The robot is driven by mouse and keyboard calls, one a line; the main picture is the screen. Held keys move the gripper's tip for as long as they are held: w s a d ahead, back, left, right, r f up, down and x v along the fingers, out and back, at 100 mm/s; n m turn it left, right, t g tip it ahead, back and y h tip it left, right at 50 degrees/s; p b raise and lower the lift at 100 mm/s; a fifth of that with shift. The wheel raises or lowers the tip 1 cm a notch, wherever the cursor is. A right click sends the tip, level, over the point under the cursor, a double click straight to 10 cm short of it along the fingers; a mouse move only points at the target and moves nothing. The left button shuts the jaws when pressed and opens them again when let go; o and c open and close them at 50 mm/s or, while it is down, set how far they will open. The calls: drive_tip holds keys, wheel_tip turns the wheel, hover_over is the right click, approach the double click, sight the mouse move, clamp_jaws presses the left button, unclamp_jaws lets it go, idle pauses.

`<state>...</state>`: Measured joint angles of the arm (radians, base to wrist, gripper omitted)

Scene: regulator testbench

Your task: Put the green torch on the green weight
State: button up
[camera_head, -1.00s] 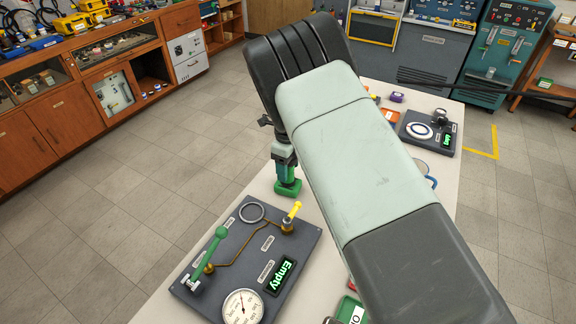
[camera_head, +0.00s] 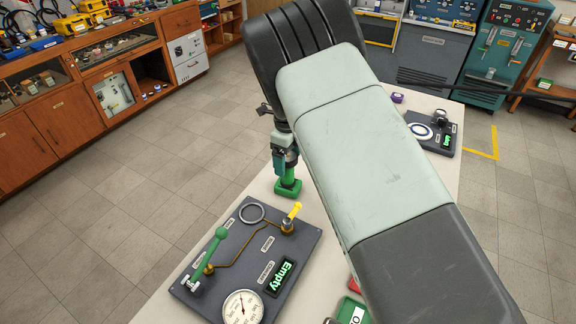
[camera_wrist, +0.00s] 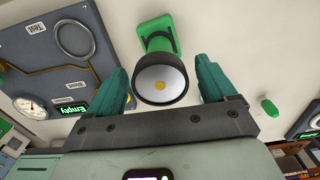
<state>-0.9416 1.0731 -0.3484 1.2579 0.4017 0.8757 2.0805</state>
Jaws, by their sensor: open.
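The green torch (camera_wrist: 160,80) stands upright with its round lens facing the wrist camera. Its green body (camera_head: 291,173) shows below my gripper in the head view. Its lower end meets a wider green block (camera_wrist: 157,35), which looks like the green weight (camera_head: 287,189); the exact contact is hidden. My gripper (camera_wrist: 166,82) is open, with one teal finger on each side of the torch head and visible gaps between. In the head view my gripper (camera_head: 287,160) is around the torch's upper part.
A grey test panel (camera_head: 232,222) with a green lever, yellow handle, gauge and "Empty" display lies close to the left. A small green object (camera_wrist: 268,107) lies right in the wrist view. A dark scale (camera_head: 432,133) stands at the back right. My arm hides much of the table.

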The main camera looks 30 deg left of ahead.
wheel_tip(320, 180, up, 8)
drive_tip(key=shift+r, duration=0.2)
drive_tip(key=s+d+r+n+t+y, duration=0.2)
drive_tip(key=d+r+n, duration=0.5)
drive_tip(key=d+r, duration=1.5)
drive_tip(key=s+d+r+n+t, duration=0.1)
drive_tip(key=s+d+r+n, duration=0.4)
drive_tip(key=s+d, duration=0.5)
drive_tip(key=s+d+f+n+t+h, duration=0.2)
drive_tip(key=s+d+n, duration=0.4)
drive_tip(key=s, duration=0.6)
drive_tip(key=d, duration=0.2)
drive_tip(key=shift+d+t, duration=0.3)
